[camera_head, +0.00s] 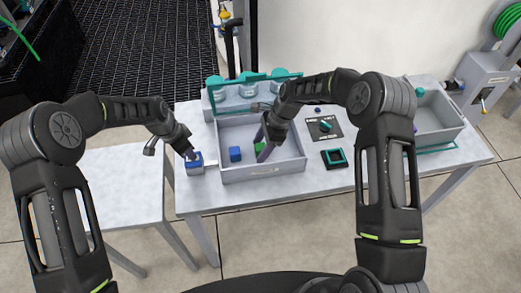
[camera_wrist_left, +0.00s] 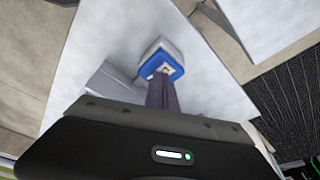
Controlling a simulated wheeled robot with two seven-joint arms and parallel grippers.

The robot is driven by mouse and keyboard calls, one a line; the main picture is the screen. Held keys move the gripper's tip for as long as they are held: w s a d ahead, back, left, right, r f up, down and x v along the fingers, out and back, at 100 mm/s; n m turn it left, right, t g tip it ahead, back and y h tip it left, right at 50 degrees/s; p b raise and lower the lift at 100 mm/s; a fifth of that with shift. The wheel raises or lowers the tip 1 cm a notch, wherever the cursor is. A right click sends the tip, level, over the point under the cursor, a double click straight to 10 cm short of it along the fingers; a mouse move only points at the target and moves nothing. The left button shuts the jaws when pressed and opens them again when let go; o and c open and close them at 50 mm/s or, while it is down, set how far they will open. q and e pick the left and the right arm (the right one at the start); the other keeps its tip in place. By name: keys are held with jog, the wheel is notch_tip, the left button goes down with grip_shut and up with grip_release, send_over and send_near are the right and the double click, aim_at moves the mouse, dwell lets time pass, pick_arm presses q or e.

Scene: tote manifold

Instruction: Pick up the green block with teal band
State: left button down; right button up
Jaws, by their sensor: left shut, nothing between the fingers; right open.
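The green block (camera_head: 258,147) lies inside the grey tote (camera_head: 262,173), partly covered by my right gripper; I cannot make out its teal band. My right gripper (camera_head: 262,150) is open and reaches down into the tote at the green block. I cannot tell whether its fingers touch the block. My left gripper (camera_head: 191,157) is shut and empty, outside the tote on the left. Its fingertips are at a blue-topped grey box (camera_head: 195,168), which also shows in the left wrist view (camera_wrist_left: 163,60). Contact there is unclear.
A blue block (camera_head: 235,154) also lies in the tote. A teal rack (camera_head: 245,78) stands behind it. To the right are a black panel with a teal knob (camera_head: 326,125), a dark teal square frame (camera_head: 334,158) and a second grey tote (camera_head: 440,115). The table front is mostly clear.

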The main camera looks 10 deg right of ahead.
dwell(0.3)
grip_shut()
dwell(0.5)
